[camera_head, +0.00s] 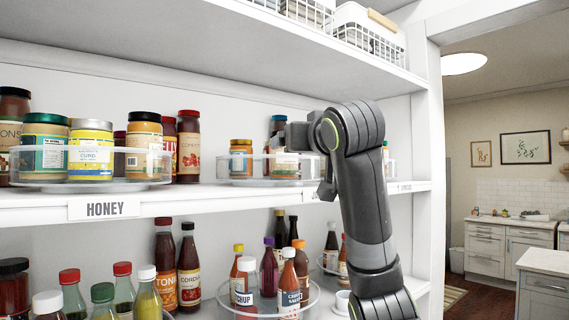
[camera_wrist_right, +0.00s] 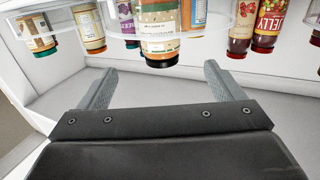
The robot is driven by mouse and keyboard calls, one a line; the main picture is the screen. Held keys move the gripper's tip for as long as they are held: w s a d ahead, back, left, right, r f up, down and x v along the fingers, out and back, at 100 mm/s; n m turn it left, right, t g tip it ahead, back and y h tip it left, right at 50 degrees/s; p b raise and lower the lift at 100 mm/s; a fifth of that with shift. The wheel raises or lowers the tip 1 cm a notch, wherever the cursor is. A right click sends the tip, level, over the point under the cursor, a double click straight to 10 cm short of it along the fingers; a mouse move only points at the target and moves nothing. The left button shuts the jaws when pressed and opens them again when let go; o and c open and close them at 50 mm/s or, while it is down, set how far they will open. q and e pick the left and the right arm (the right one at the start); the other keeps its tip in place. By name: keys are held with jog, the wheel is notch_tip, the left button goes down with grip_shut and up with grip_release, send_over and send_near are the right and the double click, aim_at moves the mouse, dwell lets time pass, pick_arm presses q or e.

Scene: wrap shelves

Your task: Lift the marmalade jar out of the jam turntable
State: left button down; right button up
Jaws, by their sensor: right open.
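The clear-walled jam turntable (camera_head: 236,181) stands on the upper shelf and carries several jars. An orange jar (camera_head: 240,150) is on its left side and an amber jar (camera_head: 285,167) is at its front, partly behind my gripper. No label can be read as marmalade. My right gripper (camera_head: 298,137) is at the front right of the turntable. In the right wrist view, the right gripper (camera_wrist_right: 160,82) is open and empty, its two fingers apart. An amber jar with a dark lid (camera_wrist_right: 158,35) appears upside down beyond the fingertips, between them. My left gripper is not in view.
A honey turntable (camera_head: 40,183) with several jars is on the left of the same shelf. Bottles stand on the lower shelf (camera_head: 225,205). The upper board (camera_head: 250,55) lies above the jars. A white upright (camera_head: 434,150) bounds the right side.

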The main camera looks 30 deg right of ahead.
jog(key=p+x, duration=0.2)
jog(key=x, duration=0.1)
jog(key=r+p+x, duration=0.1)
jog(key=p+x, duration=0.1)
jog(key=x, duration=0.1)
jog(key=p+x, duration=0.2)
jog(key=x, duration=0.1)
jog(key=shift+w+d+r, duration=0.1)
jog(key=shift+w+r, duration=0.05)
jog(key=shift+w, duration=0.2)
jog(key=shift+w+d+p, duration=0.15)
jog(key=shift+w+p, duration=0.35)
jog(key=shift+w, duration=0.2)
jog(key=p+x, duration=0.3)
jog(key=p, duration=0.1)
jog(key=shift+w+d+r, duration=0.15)
jog(key=shift+w+r, duration=0.1)
jog(key=shift+w, duration=0.05)
jog(key=shift+w+d+f+p, duration=0.15)
jog(key=shift+w+p, duration=0.2)
jog(key=shift+w, duration=0.25)
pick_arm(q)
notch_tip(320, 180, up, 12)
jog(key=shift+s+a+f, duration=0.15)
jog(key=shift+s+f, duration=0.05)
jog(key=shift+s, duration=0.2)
pick_arm(e)
jog(key=shift+w, duration=0.15)
jog(key=shift+f, duration=0.1)
